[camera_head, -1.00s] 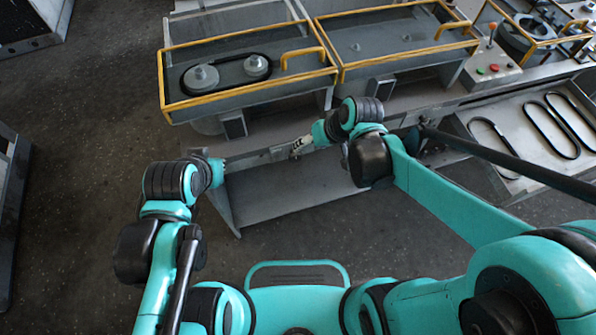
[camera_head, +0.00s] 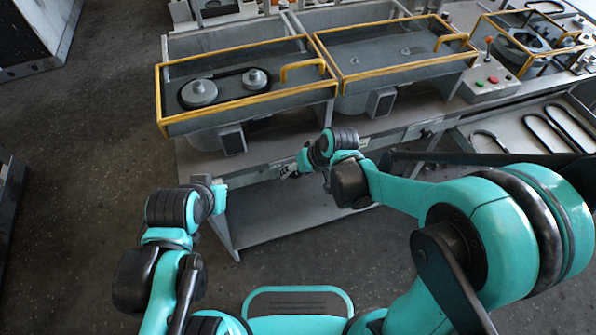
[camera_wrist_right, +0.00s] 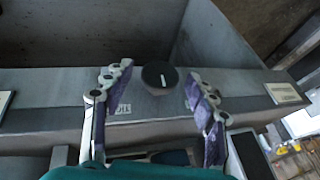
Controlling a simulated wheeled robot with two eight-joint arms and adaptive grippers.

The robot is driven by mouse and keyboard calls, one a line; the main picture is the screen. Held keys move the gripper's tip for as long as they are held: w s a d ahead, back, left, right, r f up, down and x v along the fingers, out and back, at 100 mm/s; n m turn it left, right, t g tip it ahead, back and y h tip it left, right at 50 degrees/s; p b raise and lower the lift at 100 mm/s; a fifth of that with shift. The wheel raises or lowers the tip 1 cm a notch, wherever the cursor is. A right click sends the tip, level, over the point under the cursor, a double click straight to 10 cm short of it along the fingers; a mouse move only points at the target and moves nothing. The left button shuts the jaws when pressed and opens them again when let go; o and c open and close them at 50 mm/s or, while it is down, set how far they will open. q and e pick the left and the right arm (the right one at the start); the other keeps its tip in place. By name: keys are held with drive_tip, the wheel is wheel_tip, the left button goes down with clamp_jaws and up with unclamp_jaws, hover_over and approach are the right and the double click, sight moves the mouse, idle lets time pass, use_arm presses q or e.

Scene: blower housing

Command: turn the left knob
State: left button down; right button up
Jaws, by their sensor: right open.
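A round black knob (camera_wrist_right: 160,76) with a white pointer line shows in the right wrist view. It sits on the grey front rail (camera_wrist_right: 50,90) of the bench, its line pointing roughly up in that view. My right gripper (camera_wrist_right: 157,82) is open, one finger on each side of the knob, with visible gaps between the finger pads and the knob. In the head view my right gripper (camera_head: 288,171) is at the bench's front edge; the knob cannot be made out there. My left arm ends left of the bench front; its fingers do not show.
Two yellow-framed trays stand on the bench, the left one (camera_head: 165,105) with a belt (camera_head: 228,87) around two pulleys. A control box (camera_head: 490,80) with buttons is at right. A pale label plate (camera_wrist_right: 283,93) is right of the knob.

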drive_tip(key=c, duration=1.2)
drive_tip(key=shift+o, duration=0.2)
drive_tip(key=shift+d+y, duration=0.1)
drive_tip(key=shift+y, duration=0.2)
drive_tip(key=shift+w+d+f+m+g+y+b, duration=0.1)
drive_tip(key=shift+d+f+m+g+y+b, duration=0.15)
drive_tip(key=shift+y+b, duration=0.65)
drive_tip(key=shift+d+m+g+y+b, duration=0.1)
drive_tip(key=shift+m+g+y+b, duration=0.2)
drive_tip(key=shift+y+b, duration=0.6)
drive_tip(key=y, duration=0.2)
drive_tip(key=shift+w+d+f+m+g+y, duration=0.15)
drive_tip(key=shift+m+g+y, duration=0.1)
drive_tip(key=shift+m+y, duration=0.15)
drive_tip(key=shift+f+m+y, duration=0.2)
drive_tip(key=shift+m+y, duration=0.25)
drive_tip(key=shift+y, duration=1.45)
